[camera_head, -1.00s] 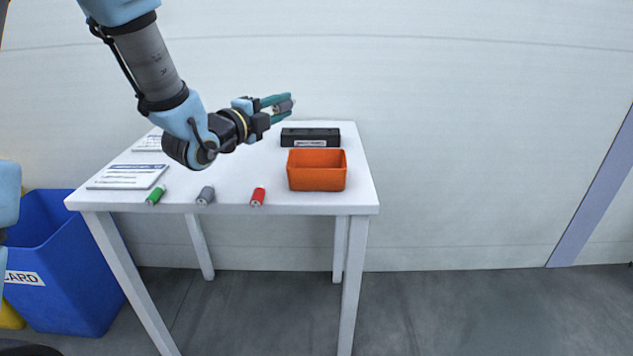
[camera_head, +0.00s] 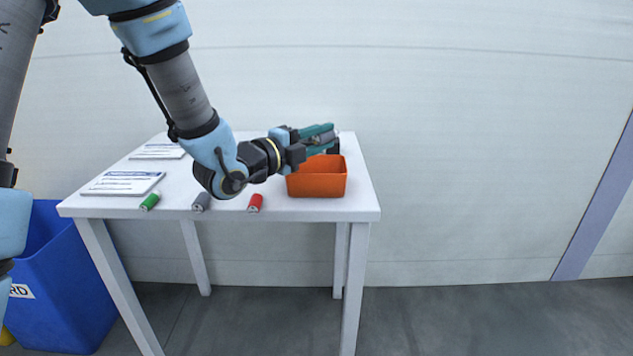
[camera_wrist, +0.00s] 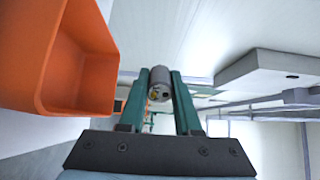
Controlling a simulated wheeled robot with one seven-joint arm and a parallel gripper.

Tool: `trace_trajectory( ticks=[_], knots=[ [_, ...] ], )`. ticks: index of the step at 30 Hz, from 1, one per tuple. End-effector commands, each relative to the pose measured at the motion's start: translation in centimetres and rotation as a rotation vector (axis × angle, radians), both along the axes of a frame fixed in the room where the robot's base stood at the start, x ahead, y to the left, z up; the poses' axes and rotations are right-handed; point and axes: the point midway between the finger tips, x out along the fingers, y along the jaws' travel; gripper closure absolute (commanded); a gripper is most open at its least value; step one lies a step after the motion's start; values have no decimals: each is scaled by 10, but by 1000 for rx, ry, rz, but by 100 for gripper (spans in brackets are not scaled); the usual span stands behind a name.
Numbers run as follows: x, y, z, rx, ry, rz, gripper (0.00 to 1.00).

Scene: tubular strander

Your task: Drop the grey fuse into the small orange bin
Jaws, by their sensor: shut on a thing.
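My gripper (camera_head: 322,139) is shut on a grey fuse (camera_wrist: 160,84), which shows between the green fingers in the wrist view. In the head view the held fuse (camera_head: 324,138) is near the fingertips, partly covered by the fingers. The small orange bin (camera_head: 317,186) stands on the right part of the white table, open at the top. The gripper overlaps the bin's back rim in the head view. In the wrist view the bin (camera_wrist: 80,75) is at the left, beside the fingers. A second grey fuse (camera_head: 201,202) lies at the table's front edge.
A green fuse (camera_head: 149,202) and a red fuse (camera_head: 255,203) lie along the front edge of the table (camera_head: 225,212). Printed sheets (camera_head: 122,183) lie at the left. A blue bin (camera_head: 55,290) stands on the floor.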

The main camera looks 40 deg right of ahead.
Motion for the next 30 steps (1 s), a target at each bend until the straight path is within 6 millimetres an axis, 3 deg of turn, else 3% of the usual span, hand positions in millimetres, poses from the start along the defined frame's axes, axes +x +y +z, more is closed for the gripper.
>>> trace_trajectory(
  ticks=[10, 11, 19, 30],
  knots=[
    [0, 0, -4, 0, 0, 1, 100],
    [0, 0, -4, 0, 0, 1, 66],
    [0, 0, -3, 0, 0, 1, 36],
    [0, 3, -4, 1, -1, 1, 33]
  ],
)
